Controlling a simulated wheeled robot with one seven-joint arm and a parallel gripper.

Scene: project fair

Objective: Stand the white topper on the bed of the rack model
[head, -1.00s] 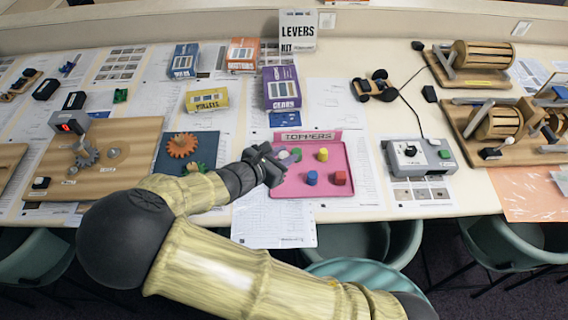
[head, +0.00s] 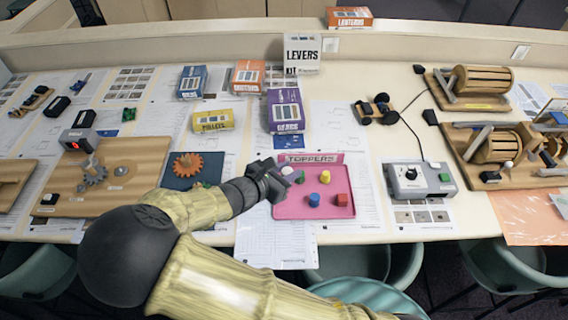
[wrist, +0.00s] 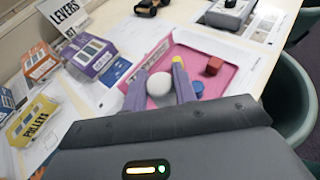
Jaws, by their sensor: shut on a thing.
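The white topper (wrist: 158,85) is a smooth rounded piece held between the two fingers of my gripper (wrist: 160,92) in the wrist view. In the head view the white topper (head: 287,170) shows at the tip of my gripper (head: 277,178), over the left part of the pink toppers tray (head: 290,211). Its underside is hidden by the gripper. Several wooden models stand on the table, among them a board (head: 140,158) with grey gears and a red-lit box at the left. I cannot tell for certain which is the rack model.
A green topper (head: 299,177), yellow topper (head: 325,176), blue topper (head: 314,200) and red topper (head: 342,199) are in the tray. A control box (head: 418,178) stands right of it. An orange gear (head: 187,164) and kit boxes (head: 285,110) lie left and behind.

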